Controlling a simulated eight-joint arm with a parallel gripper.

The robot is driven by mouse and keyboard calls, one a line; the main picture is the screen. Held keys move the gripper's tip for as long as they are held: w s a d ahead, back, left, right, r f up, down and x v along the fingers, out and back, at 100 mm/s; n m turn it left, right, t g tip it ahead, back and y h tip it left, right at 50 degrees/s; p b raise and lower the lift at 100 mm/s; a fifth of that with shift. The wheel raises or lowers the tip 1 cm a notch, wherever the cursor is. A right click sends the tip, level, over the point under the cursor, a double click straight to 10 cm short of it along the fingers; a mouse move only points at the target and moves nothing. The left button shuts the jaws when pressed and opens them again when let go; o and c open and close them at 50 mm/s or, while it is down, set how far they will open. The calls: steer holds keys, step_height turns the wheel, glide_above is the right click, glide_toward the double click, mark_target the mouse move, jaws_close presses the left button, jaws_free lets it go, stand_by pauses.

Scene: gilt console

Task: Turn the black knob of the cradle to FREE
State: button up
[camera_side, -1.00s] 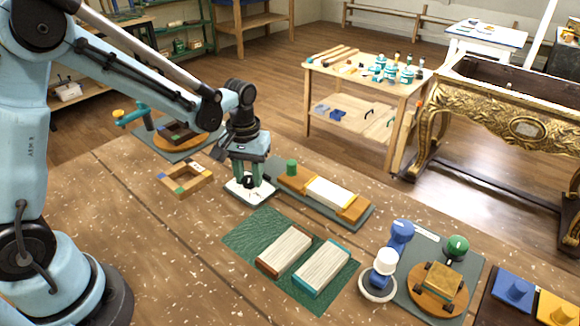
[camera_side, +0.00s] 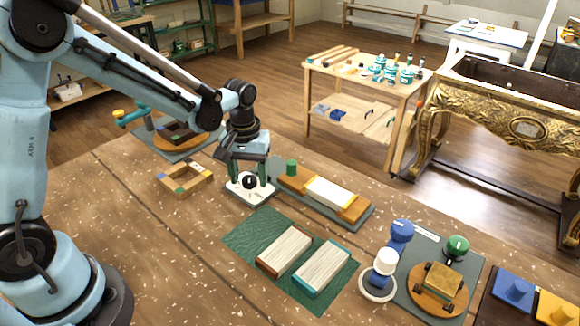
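The black knob (camera_side: 250,182) sits on a white plate (camera_side: 237,190) at the near left end of the cradle. The cradle is a grey board (camera_side: 327,215) with orange-brown wooden end blocks, a pale block between them and a green post (camera_side: 291,168). My gripper (camera_side: 249,176) points down over the knob. Its teal fingers stand apart, one on each side of the knob, and it looks open and holds nothing. The knob has a small pale mark, but the plate's lettering is too small to read, so its setting cannot be told.
A green mat (camera_side: 250,244) with two pale blocks lies in front. An open wooden frame (camera_side: 183,180) and a turntable fixture (camera_side: 181,140) are to the left. Blue and green knobbed fixtures (camera_side: 455,250) stand at the right.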

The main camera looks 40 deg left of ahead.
mark_target(247, 180)
steer(key=shift+r, duration=0.1)
step_height(247, 180, up, 12)
stand_by(0.7)
steer(key=s+d+m+t, duration=0.1)
steer(key=s+m+t, duration=0.5)
steer(key=s, duration=0.4)
steer(key=shift+s+d+t, duration=0.15)
steer(key=shift+s+t, duration=0.2)
steer(key=shift+t, duration=0.25)
